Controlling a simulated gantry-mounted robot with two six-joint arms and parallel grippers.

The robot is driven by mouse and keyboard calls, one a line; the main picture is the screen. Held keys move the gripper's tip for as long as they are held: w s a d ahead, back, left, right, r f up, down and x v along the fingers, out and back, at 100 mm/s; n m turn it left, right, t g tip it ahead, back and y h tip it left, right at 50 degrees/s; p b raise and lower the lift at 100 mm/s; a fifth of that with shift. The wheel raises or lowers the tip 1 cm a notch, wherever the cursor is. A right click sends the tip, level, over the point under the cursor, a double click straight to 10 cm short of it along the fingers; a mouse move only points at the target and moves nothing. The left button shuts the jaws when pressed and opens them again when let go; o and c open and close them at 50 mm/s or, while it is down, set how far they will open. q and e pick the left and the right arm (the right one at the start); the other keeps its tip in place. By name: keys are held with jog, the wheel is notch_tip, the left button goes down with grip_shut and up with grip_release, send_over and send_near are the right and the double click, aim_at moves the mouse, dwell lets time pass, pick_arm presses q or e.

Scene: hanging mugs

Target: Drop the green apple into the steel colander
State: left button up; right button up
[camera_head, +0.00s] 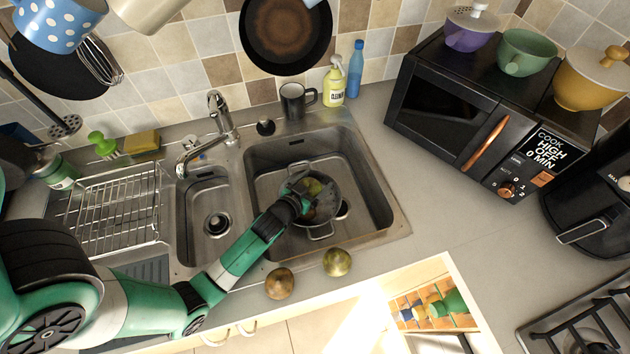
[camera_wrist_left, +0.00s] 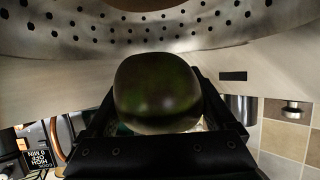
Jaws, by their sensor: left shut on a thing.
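The steel colander (camera_head: 322,229) stands in the right basin of the sink, and its perforated wall (camera_wrist_left: 225,18) fills the top of the left wrist view. My left gripper (camera_head: 303,189) reaches down into the colander's opening. It is shut on the green apple (camera_wrist_left: 157,92), which looks dark green in shadow between the fingers. In the head view the apple (camera_head: 313,187) shows only partly beyond the gripper. I cannot tell whether the apple touches the colander. My right gripper is not in view.
Two more round fruits, one brownish (camera_head: 280,283) and one yellow-green (camera_head: 337,262), lie on the counter in front of the sink. A faucet (camera_head: 216,128) stands behind the basins. A dark mug (camera_head: 294,101) and a soap bottle (camera_head: 334,84) stand behind the right basin.

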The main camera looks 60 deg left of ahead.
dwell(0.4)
pick_arm(q)
jog(key=o, duration=1.2)
notch_tip(320, 180, up, 3)
jog(key=shift+r+p, duration=0.15)
jog(key=shift+p, duration=0.15)
jog(key=s+d+r, duration=0.2)
jog(key=r, duration=0.1)
jog(key=s+d+r+p, duration=0.1)
jog(key=r, duration=0.1)
jog(key=shift+s+d+r, duration=0.1)
jog(key=shift+d+r, duration=0.05)
jog(key=shift+d, duration=0.05)
jog(key=w+d+p+v, duration=0.1)
jog(key=v, duration=0.9)
jog(key=shift+d+r, duration=0.35)
jog(key=shift+w, duration=0.15)
